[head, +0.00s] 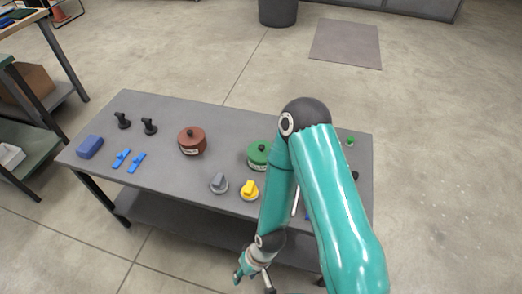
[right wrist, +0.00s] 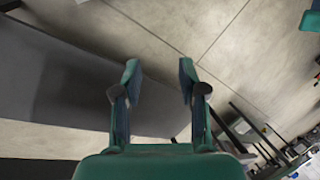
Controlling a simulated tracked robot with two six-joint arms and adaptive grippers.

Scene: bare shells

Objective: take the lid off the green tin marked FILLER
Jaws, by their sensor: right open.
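The green tin (head: 258,154) stands on the grey table, right of the middle, with its green lid and dark knob on. A pale label shows low on its front, too small to read. My right arm hides part of its right side. My right gripper (head: 254,277) hangs low in front of the table's front edge, well apart from the tin. In the right wrist view its two fingers (right wrist: 158,85) are apart with nothing between them. My left gripper is in neither view.
The grey table (head: 225,120) also holds a brown lidded tin (head: 192,141), yellow (head: 249,190) and grey (head: 219,183) knobbed pieces, two black pieces, blue clips and a blue block (head: 90,147). A green shelf bench (head: 45,140) stands at the left.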

